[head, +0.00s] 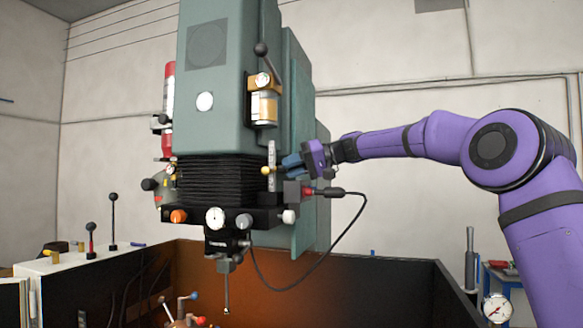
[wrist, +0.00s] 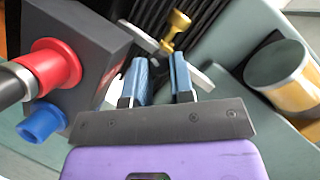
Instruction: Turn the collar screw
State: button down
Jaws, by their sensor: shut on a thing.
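The brass collar screw (head: 265,170) sits by a pale upright strip (head: 271,152) on the right side of the machine head. In the wrist view the brass screw (wrist: 178,22) shows just beyond my fingertips, its near end at the gap between them. My gripper (head: 284,164) reaches in from the right. Its two blue fingers (wrist: 160,62) close in around the near end of the screw. The exact contact is partly hidden by the fingers.
A dark box (wrist: 85,45) with a red plug (wrist: 55,68) and blue knob (wrist: 40,122) is close left of my fingers. A brass-and-glass cylinder (wrist: 285,75) is at right. A black cable (head: 335,255) hangs below.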

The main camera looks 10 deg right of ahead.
jog(key=shift+w+d+f+m+g+y, duration=0.1)
jog(key=shift+m+g+y, duration=0.4)
jog(key=shift+m, duration=0.7)
jog(key=c, duration=1)
grip_release()
